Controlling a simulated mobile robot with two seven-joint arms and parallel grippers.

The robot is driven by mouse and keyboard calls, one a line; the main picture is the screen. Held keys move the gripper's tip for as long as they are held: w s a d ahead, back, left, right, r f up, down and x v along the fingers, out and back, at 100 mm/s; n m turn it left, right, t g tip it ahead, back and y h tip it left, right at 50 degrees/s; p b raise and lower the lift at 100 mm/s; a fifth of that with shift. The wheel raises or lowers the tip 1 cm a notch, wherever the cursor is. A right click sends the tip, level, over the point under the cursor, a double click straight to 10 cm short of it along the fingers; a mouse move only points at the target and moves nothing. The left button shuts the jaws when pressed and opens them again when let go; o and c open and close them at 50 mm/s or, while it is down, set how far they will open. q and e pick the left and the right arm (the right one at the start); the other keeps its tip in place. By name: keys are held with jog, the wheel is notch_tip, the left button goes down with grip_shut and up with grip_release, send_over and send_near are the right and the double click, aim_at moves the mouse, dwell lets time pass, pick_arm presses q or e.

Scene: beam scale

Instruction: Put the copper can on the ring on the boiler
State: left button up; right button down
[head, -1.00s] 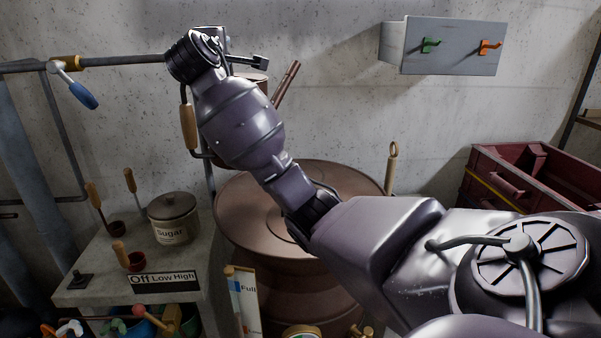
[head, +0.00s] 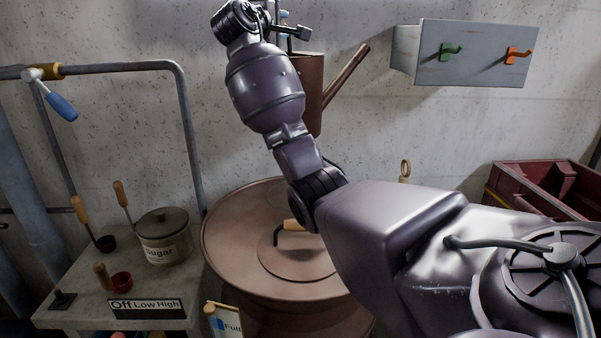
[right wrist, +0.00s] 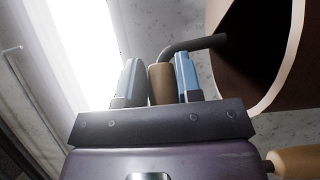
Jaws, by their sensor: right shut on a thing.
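My right gripper (head: 285,22) is high in front of the wall; its fingers are largely hidden in the head view. In the right wrist view, the gripper (right wrist: 159,78) is shut on a wooden grip on a bent dark rod that reaches the copper can (right wrist: 236,62). The can's open mouth shows there, dark inside. In the head view, the brown copper can (head: 313,88), with a long spout pointing up right, is held in the air above the boiler (head: 232,250), partly behind my arm. A round rim shows on the boiler's top (head: 290,268), partly hidden by my arm. My left gripper is out of view.
A sugar pot (head: 165,240) and scoops stand on the bench (head: 85,290) at left. A grey wall box (head: 470,65) with green and orange hooks is at upper right. A red crate (head: 535,190) is at right. A pipe (head: 120,66) runs at left.

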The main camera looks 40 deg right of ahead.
jog(key=shift+d+r, duration=0.2)
jog(key=shift+d, duration=0.3)
jog(key=shift+f, duration=0.35)
jog(key=shift+f+p, duration=0.65)
jog(key=shift+f, duration=8.9)
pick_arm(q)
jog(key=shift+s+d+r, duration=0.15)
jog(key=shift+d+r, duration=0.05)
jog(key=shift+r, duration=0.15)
pick_arm(e)
jog(key=c, duration=0.8)
grip_release()
jog(key=shift+f, duration=0.15)
jog(key=shift+a, duration=0.1)
